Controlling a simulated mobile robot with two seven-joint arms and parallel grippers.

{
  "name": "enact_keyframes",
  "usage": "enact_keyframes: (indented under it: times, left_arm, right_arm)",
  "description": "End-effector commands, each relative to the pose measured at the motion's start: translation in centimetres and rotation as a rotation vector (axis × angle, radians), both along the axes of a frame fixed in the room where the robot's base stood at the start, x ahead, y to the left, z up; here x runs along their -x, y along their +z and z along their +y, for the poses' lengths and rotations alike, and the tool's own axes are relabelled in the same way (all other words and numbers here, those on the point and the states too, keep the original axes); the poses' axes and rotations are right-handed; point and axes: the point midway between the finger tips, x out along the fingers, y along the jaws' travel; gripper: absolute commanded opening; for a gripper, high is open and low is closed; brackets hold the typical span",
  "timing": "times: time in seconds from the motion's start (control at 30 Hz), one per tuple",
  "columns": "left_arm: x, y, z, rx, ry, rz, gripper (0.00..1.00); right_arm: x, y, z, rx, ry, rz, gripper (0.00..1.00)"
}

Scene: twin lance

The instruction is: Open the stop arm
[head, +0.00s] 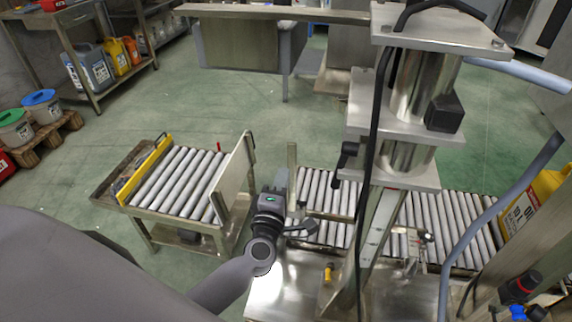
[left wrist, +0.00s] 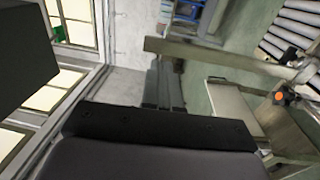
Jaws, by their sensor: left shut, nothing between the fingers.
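My left gripper (head: 283,180) reaches up from the bottom centre in the head view, between the left roller table and the main roller conveyor. It is shut and holds nothing. Its dark fingers (left wrist: 165,90) also show in the left wrist view. A pale metal bar (left wrist: 205,51) crosses the left wrist view beyond the fingers, apart from them. A slim upright post (head: 291,180) stands just right of the gripper, at the conveyor's near end. I cannot tell which piece is the stop arm. My right gripper is out of view.
An upright plate (head: 234,181) edges the left roller table (head: 180,180), close to my gripper. The main conveyor (head: 450,215) runs right, behind a metal press column (head: 405,100). A yellow container (head: 535,210) stands at far right. Green floor (head: 240,105) beyond is open.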

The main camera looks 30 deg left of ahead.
Motion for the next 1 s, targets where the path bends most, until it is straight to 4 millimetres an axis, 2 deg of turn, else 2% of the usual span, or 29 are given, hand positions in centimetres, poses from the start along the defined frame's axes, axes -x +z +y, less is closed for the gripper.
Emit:
enact_keyframes:
  times: [0.1, 0.23, 0.63, 0.8, 1.0]
  left_arm:
    - [1.7, 0.2, -0.4, 0.001, 0.0, 0.002, 0.0]
    - [2.9, 0.3, -0.8, 0.0, 0.0, 0.001, 0.0]
    - [3.9, 0.6, -1.3, -0.051, -0.026, 0.006, 0.0]
    - [6.1, 1.1, -3.6, -0.301, -0.16, 0.045, 0.0]
    - [10.5, -0.7, -6.7, -0.724, -0.38, 0.167, 0.0]
  right_arm:
    - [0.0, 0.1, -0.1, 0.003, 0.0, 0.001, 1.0]
    - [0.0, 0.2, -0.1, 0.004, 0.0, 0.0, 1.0]
    - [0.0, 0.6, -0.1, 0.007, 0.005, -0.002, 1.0]
    - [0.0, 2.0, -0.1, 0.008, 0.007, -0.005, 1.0]
    - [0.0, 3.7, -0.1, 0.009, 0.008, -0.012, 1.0]
